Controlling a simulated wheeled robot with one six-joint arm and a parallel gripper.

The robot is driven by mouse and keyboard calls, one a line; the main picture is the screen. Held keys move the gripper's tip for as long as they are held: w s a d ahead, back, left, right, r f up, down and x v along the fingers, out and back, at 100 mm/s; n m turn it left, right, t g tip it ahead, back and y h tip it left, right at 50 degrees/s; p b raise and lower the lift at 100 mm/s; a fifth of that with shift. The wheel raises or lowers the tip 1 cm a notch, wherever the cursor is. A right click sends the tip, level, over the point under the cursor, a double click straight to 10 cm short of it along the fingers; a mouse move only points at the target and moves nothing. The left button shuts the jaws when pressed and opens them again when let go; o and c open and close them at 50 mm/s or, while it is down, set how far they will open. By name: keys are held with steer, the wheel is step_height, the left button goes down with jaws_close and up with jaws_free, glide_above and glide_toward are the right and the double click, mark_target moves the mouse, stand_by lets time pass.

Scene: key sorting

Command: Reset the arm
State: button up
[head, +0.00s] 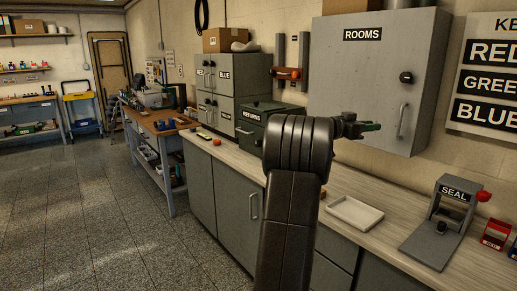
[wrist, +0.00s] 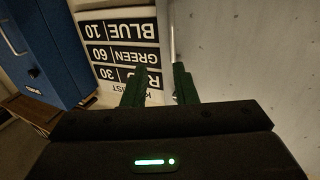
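My arm rises from the bottom middle of the head view, bent at a black joint. My gripper (head: 372,126) points right, in front of the grey ROOMS cabinet (head: 375,75) and above the counter. In the wrist view its two green fingers (wrist: 159,88) stand apart, with nothing visible between them. The gripper is open and empty. The wrist view is upside down and shows the key list sign (wrist: 122,50) beyond the fingers.
The counter holds a white tray (head: 354,213), a SEAL press (head: 440,218), a red bin (head: 495,235) and a dark green box (head: 262,122). A blue cabinet (wrist: 40,50) shows in the wrist view. The tiled floor (head: 90,220) at left is clear.

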steer(key=s+a+g+p, duration=0.1)
steer(key=a+p, duration=0.6)
steer(key=a, duration=1)
steer(key=shift+s+m+p, duration=0.25)
steer(key=shift+m+p, duration=0.1)
steer(key=shift+m, duration=0.05)
